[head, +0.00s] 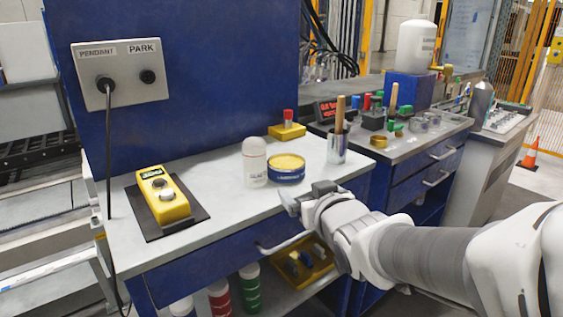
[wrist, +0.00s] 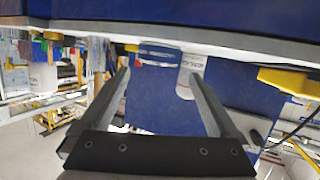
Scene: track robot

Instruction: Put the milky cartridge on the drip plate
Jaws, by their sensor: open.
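A milky white cartridge (head: 255,165) with a rounded top stands upright on the light bench top (head: 215,205). It also shows upside down in the wrist view (wrist: 190,68), between the lines of the fingers and nearer the right one. My gripper (head: 298,200) is at the bench's front edge, right of and nearer than the cartridge. In the wrist view my gripper (wrist: 160,85) is open with nothing held, apart from the cartridge. I cannot tell for sure which thing is the drip plate; a flat black plate (head: 196,212) lies under a yellow pendant.
A blue tin (head: 286,176) with a yellow top stands right beside the cartridge. The yellow pendant (head: 163,195) is to the left. A metal cup (head: 337,150) with a wooden handle and a yellow block (head: 286,132) are behind. Bare bench lies between pendant and cartridge.

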